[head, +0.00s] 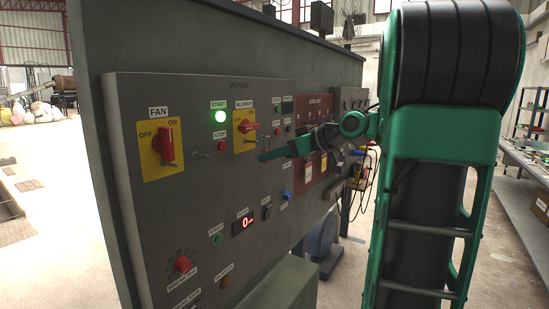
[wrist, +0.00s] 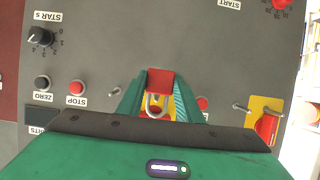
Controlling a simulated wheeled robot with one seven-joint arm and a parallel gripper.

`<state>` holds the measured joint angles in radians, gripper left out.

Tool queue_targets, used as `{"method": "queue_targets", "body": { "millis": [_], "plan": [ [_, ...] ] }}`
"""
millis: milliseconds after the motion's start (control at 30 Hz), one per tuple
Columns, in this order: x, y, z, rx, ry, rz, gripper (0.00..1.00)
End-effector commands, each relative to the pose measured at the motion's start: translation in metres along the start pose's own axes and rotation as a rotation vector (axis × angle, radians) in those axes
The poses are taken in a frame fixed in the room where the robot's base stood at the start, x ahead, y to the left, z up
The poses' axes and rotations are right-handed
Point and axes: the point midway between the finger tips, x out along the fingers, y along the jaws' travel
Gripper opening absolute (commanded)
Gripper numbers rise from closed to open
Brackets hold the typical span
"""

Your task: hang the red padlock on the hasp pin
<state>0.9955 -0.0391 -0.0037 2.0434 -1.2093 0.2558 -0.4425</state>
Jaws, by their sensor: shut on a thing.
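In the wrist view my gripper (wrist: 160,88) is shut on the red padlock (wrist: 160,83). The padlock's metal shackle (wrist: 155,106) shows as a loop below its red body in that view. I cannot make out the padlock in the head view. A metal pin (head: 200,155) sticks out between the FAN and BLOWER switches; it also shows in the wrist view (wrist: 241,108). Another pin (wrist: 115,91) sticks out on the other side of the gripper. The padlock is not on either pin.
The yellow FAN plate (head: 150,152) has a red handle turned upright. The yellow BLOWER plate (head: 238,126) has its red handle turned sideways. The START lamp (head: 219,116) glows green. A red STOP button (head: 220,146) and a red knob (head: 182,264) also project from the panel.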

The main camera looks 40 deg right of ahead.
Motion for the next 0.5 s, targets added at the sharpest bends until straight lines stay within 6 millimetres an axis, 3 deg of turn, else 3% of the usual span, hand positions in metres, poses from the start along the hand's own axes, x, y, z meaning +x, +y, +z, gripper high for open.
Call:
{"method": "queue_targets", "body": {
  "millis": [500],
  "plan": [
    [0.025,0.000,-0.008,-0.001,0.001,0.000,0.07]
  ]
}}
